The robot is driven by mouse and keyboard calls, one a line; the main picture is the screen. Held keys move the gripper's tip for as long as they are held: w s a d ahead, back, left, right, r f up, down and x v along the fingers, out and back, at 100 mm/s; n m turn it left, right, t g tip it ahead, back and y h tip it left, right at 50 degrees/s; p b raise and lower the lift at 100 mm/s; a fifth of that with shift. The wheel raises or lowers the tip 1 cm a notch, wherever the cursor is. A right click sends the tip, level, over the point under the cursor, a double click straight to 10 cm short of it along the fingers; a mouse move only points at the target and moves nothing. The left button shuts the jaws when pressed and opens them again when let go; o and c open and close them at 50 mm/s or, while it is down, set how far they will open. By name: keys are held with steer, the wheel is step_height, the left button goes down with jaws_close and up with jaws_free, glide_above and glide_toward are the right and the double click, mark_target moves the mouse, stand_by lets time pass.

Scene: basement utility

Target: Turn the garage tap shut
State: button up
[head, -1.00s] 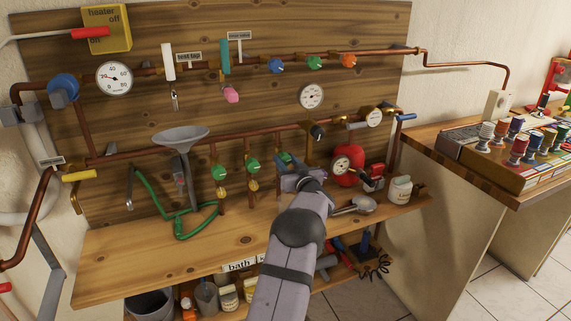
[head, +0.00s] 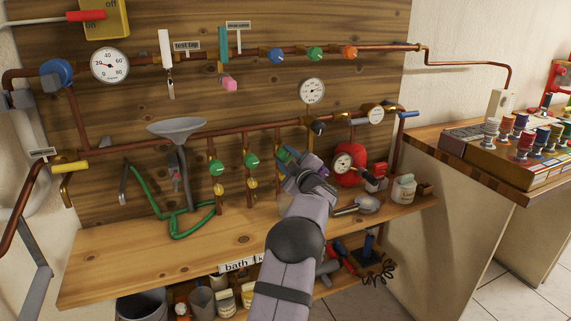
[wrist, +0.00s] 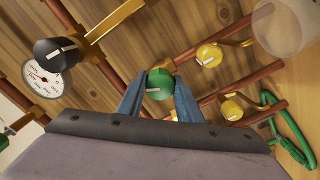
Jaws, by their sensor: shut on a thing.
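A row of green tap knobs sits on the vertical copper pipes in the head view, with one knob (head: 216,168) at left and another (head: 252,161) beside it. My gripper (head: 288,160) is at the third pipe, to the right of these. In the wrist view its two blue fingers (wrist: 159,90) are shut on a green knob (wrist: 159,82) with a pale mark on its face. I cannot read a label naming this knob as the garage tap. My gripper and arm hide most of it in the head view.
A black knob (wrist: 62,53) and a gauge (wrist: 42,80) are close by in the wrist view, as are yellow knobs (wrist: 209,54).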

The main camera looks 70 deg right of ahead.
steer(key=n+b, duration=0.3)
steer(key=n, duration=0.2)
steer(key=shift+f, duration=0.1)
steer(key=shift+n, duration=0.3)
stand_by(0.4)
steer(key=o, duration=1)
steer(key=shift+o, duration=0.2)
steer(key=shift+s+a, duration=0.1)
steer(key=b+v, duration=0.1)
steer(key=v, duration=0.6)
steer(key=shift+b, duration=0.35)
